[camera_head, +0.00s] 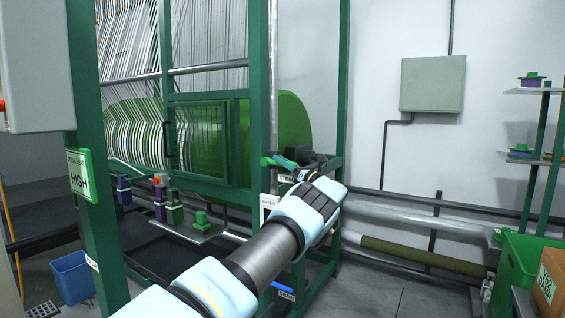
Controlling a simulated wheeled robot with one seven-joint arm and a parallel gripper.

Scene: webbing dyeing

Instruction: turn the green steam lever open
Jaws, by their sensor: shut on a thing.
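The green steam lever (283,162) sits on the green machine frame, beside a small sign reading "STEAM" (286,179). My gripper (303,157) is at the lever's right end, at the far end of my outstretched light-blue arm. The dark fingers are shut on the lever, as far as this small view shows. The lever lies roughly level across the frame post. My wrist and fingers hide part of the lever's right end and its valve.
Green frame posts (262,90) stand close to my arm. A blue handle by a "DRAIN" sign (286,294) is low in front. A blue bin (73,277) is at left. A green bin (519,262) and cardboard box (549,280) are at right. Pipes (420,218) run along the wall.

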